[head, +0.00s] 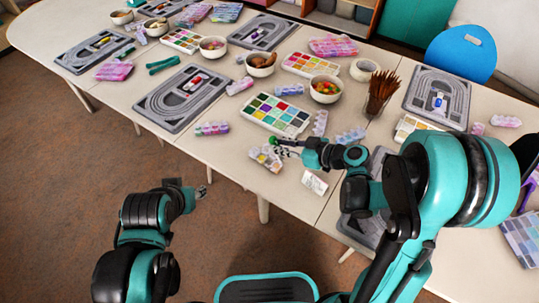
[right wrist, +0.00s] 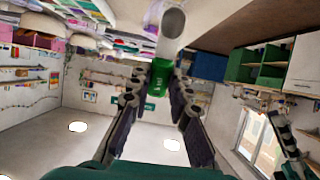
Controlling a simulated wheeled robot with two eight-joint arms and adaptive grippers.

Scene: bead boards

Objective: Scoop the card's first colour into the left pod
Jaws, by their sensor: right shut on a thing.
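My right gripper (head: 296,146) is shut on a scoop-like tool with a green handle (right wrist: 159,78) and a pale grey tubular end (right wrist: 172,24). It holds the tool over the table's front edge area, below the white sorting box (head: 276,115) of coloured compartments. A clear pod-like case (head: 266,158) with mixed pale and orange contents lies just under the tool's tip. A small white card (head: 314,182) lies right of it; its print is too small to read. Which pod is the left one is unclear. My left gripper (head: 203,188) hangs off the table's front edge, its finger opening unclear.
Grey bead boards (head: 184,97), bowls (head: 326,89) and a jar of brown sticks (head: 380,92) crowd the table. Bare table shows around the card and along the front edge.

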